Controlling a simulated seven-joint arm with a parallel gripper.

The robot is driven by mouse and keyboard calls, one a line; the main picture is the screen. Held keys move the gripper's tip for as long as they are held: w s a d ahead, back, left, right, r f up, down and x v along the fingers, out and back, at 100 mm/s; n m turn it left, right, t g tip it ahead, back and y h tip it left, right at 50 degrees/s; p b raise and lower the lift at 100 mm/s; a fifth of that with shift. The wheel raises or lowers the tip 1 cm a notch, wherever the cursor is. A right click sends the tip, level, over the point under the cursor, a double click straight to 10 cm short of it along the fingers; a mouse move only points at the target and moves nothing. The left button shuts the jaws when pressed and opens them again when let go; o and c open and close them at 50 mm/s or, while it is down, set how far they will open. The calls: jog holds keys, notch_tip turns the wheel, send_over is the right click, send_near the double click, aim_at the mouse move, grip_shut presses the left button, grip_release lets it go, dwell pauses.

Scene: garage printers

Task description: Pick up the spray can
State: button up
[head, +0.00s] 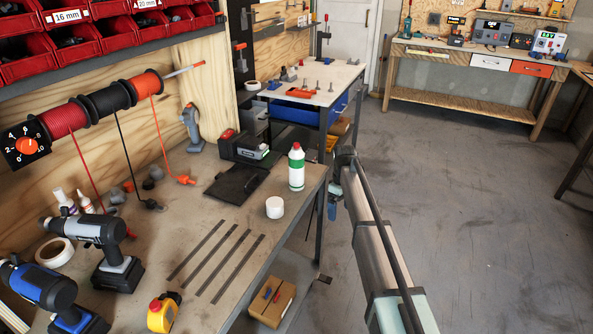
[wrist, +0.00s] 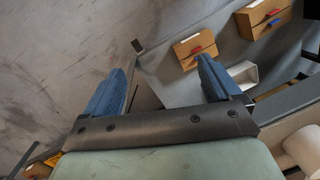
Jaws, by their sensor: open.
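The only thing resembling a spray can is a white upright container with a red cap and green label (head: 296,168). It stands near the right edge of the workbench in the head view. My gripper (head: 332,207) hangs just right of that edge, apart from the container and mostly hidden by my arm. In the wrist view, my gripper (wrist: 162,66) has its blue fingers spread, with nothing between them. A pale rounded thing (wrist: 302,148) is cut off at the lower right there; I cannot tell whether it is the container.
A white cylinder (head: 274,208) stands in front of the container, and a black tray (head: 236,184) lies left of it. Dark strips (head: 218,262) and drills (head: 100,245) occupy the bench. A cardboard box (head: 262,304) sits below. The floor (head: 460,200) on the right is clear.

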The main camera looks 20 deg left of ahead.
aim_at(296, 156)
jog(key=a+r+n, duration=0.1)
jog(key=a+r, duration=0.5)
jog(key=r, duration=0.3)
jog(key=w+a+r+n+t, duration=0.1)
jog(key=a+r, duration=0.4)
jog(key=r, duration=0.5)
jog(key=a+r+n, duration=0.2)
jog(key=a+r, duration=0.4)
jog(key=r, duration=0.4)
jog(key=shift+w+a+n+y, duration=0.25)
jog(key=shift+a+n+y, duration=0.05)
jog(key=shift+n+y, duration=0.1)
notch_tip(296, 156, down, 8)
jog(key=shift+r, duration=0.15)
jog(key=shift+w+a+f, duration=0.1)
jog(key=shift+w+f, duration=0.05)
jog(key=shift+f, duration=1.4)
jog(key=shift+w+a+f, duration=0.1)
jog(key=shift+w+f, duration=0.05)
jog(key=shift+f, duration=1.35)
grip_shut()
